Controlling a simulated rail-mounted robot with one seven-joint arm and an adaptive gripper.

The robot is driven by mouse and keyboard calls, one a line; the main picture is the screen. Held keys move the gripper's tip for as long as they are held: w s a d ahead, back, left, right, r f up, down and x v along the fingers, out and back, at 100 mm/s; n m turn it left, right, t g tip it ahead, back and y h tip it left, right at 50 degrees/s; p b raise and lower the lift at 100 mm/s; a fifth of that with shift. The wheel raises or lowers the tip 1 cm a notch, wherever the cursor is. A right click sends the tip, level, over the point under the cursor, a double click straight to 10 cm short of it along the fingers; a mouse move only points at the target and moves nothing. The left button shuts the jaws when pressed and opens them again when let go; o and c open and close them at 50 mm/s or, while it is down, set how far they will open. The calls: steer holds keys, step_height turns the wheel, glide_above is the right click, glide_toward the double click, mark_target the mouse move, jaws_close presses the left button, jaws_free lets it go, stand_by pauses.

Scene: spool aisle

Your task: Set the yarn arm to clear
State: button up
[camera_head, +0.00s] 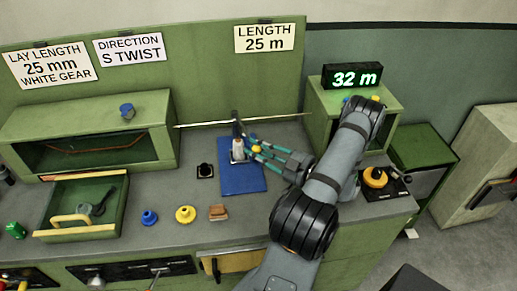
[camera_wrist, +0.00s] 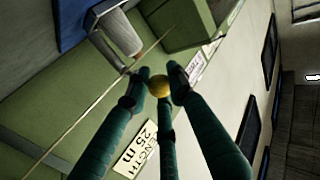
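A small yellow ball knob (camera_head: 256,148) is beside a pale cone-shaped spool (camera_head: 238,150) over a blue mat (camera_head: 240,178). I take the knob to be on the yarn arm, but the arm's own shape and setting are hidden. My gripper (camera_head: 254,149) reaches in from the right with teal fingers. In the wrist view, the knob (camera_wrist: 159,85) sits between the dark fingertips, with a finger on each side and one below. Whether the fingers press on it is unclear. The spool (camera_wrist: 122,35) stands beyond them, upper left.
A thin rod (camera_head: 205,123) runs across behind the spool. A green box with a "32 m" display (camera_head: 352,76) stands to the right.

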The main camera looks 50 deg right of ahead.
steer(key=o, duration=0.5)
steer(key=shift+a, duration=0.1)
steer(key=shift+c, duration=0.2)
